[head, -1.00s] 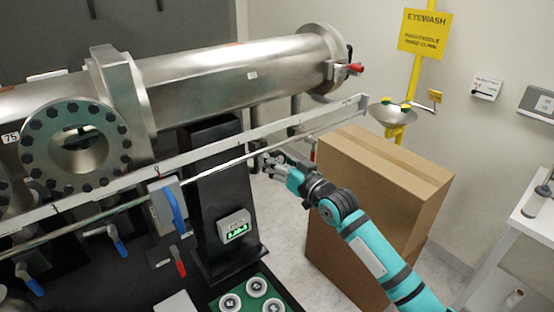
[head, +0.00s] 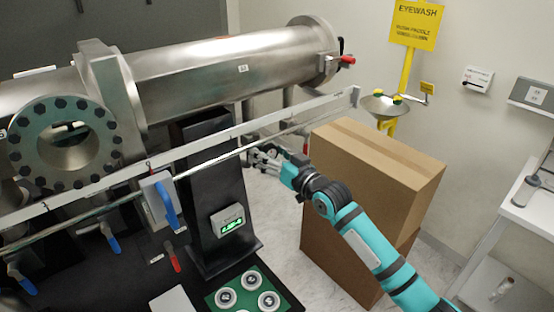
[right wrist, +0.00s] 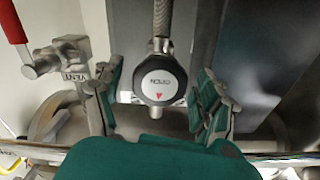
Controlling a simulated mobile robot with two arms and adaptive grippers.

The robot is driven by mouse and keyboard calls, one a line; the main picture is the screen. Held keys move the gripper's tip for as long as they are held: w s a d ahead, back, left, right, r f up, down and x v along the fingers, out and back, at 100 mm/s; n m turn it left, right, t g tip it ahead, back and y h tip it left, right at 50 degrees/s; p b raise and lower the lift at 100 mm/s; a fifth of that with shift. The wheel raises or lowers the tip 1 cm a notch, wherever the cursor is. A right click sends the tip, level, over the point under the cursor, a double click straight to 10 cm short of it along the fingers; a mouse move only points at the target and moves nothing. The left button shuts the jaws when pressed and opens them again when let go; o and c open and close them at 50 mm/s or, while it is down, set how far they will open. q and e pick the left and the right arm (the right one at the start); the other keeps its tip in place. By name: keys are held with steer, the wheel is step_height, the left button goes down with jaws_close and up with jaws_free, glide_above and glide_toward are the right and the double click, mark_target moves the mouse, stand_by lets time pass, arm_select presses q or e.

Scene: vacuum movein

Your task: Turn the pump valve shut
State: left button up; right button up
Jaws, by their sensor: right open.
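My right gripper (head: 262,160) is open behind the long metal rail, left of the cardboard box. In the right wrist view its two teal fingers (right wrist: 160,95) stand on either side of a round grey valve knob (right wrist: 161,80) with a white face, a red arrow and lettering too small to read surely. Gaps show between the fingers and the knob. I cannot tell for sure that this knob is the pump valve. A braided hose (right wrist: 165,18) rises above it. My left gripper is not in view.
A red-handled valve (right wrist: 55,60) marked VENT sits left of the knob. The white rail (head: 225,135) crosses before the steel chamber (head: 220,75). A cardboard box (head: 375,185) stands close beside my right arm. Blue-handled valves (head: 110,240) hang at lower left.

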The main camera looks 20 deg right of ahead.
steer(key=v, duration=1.1)
steer(key=shift+s, duration=0.4)
steer(key=shift+d, duration=0.15)
steer(key=d+f+m+g+h+b, duration=0.1)
steer(key=d+f+h, duration=0.1)
steer(key=f, duration=0.9)
steer(key=d+f+m+g+h+b, duration=0.1)
steer(key=d+f+g+b, duration=0.15)
steer(key=f, duration=0.75)
steer(key=s+d+f+g+h+b, duration=0.15)
steer(key=s+f, duration=0.25)
steer(key=f, duration=0.8)
steer(key=s+d+f+g+h+b, duration=0.15)
steer(key=s+f, duration=0.25)
steer(key=f, duration=0.9)
steer(key=s+a+f+g+b, duration=0.2)
steer(key=s+f+g, duration=0.3)
steer(key=s+f, duration=1.3)
steer(key=s+a+f+n+g, duration=0.1)
steer(key=s+a+f, duration=0.1)
steer(key=s+f, duration=0.2)
steer(key=s+a+f+n+g+b, duration=0.1)
steer(key=s+f, duration=0.3)
steer(key=s, duration=0.7)
steer(key=s+a+f+n+g+b, duration=0.1)
steer(key=s+a+f+g, duration=0.1)
steer(key=s, duration=0.6)
step_height(320, 180, down, 3)
steer(key=shift+a+r, duration=0.2)
steer(key=shift+a, duration=0.35)
